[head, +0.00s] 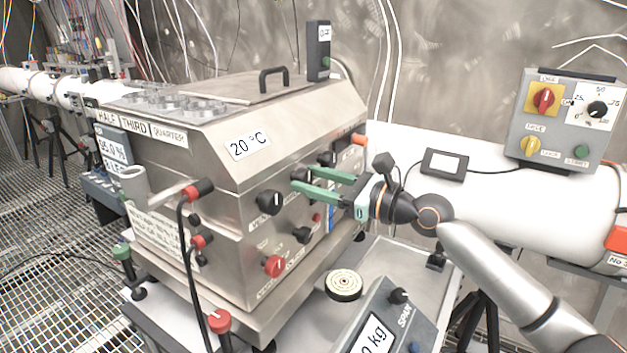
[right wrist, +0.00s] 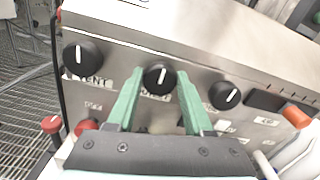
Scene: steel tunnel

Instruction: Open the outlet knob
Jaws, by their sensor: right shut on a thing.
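The outlet knob (right wrist: 159,77) is the middle of three black knobs in a row in the right wrist view. Its white pointer line stands nearly upright. The label under it is partly hidden by my fingers. My right gripper (right wrist: 160,86) has its green fingers on either side of this knob and is shut on it. My left gripper is not in view.
A vent knob (right wrist: 83,57) is left of the fingers and another black knob (right wrist: 224,95) is right. An orange-tipped handle (right wrist: 296,117) juts out farther right. Below are a red knob (head: 274,265) and a scale display (head: 378,335). A white pipe (head: 480,185) runs behind my arm.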

